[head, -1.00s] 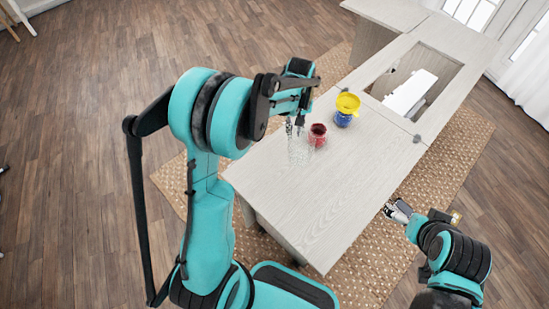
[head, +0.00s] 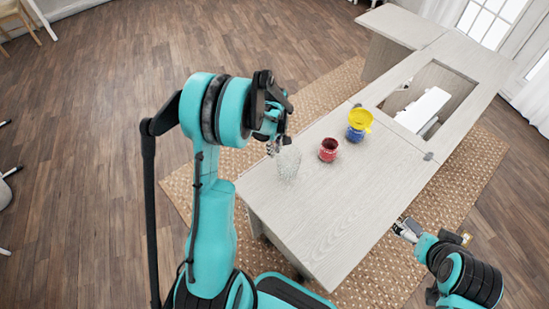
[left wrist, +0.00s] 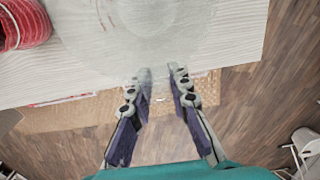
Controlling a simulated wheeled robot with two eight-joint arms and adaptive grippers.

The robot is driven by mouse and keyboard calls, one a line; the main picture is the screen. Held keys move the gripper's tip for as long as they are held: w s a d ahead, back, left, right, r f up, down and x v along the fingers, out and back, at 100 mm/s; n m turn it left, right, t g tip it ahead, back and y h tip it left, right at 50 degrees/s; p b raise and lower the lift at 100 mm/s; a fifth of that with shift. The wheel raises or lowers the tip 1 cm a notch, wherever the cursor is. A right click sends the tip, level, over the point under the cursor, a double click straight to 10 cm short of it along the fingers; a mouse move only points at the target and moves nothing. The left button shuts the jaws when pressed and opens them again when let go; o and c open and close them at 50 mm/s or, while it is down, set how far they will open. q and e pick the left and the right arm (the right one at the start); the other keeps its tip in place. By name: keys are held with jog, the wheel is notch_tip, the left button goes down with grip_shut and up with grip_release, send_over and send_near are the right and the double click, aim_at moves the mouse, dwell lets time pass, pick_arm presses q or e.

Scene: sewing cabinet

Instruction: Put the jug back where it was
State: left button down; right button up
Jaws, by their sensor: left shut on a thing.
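The clear glass jug (head: 289,164) is upright at the near-left end of the pale wooden cabinet top. My left gripper (head: 271,148) is at its left side, shut on it. In the left wrist view, the fingertips (left wrist: 160,76) close at the near edge of the see-through jug (left wrist: 150,30); the exact grip point is hard to make out. I cannot tell whether the jug's base touches the top. My right gripper (head: 404,229) is low beside the cabinet's right edge, away from the jug; its fingers are too small to read.
A red pot (head: 328,150) stands right of the jug and also shows in the left wrist view (left wrist: 22,25). A blue pot (head: 356,133) with a yellow funnel-like top (head: 360,119) stands beyond it. The cabinet top (head: 335,205) is clear in front; a rectangular opening lies farther back.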

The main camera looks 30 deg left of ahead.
pick_arm(q)
notch_tip(320, 180, down, 4)
jog(key=shift+f+b, duration=0.1)
jog(key=shift+b, duration=0.65)
jog(key=c, duration=1.4)
grip_release()
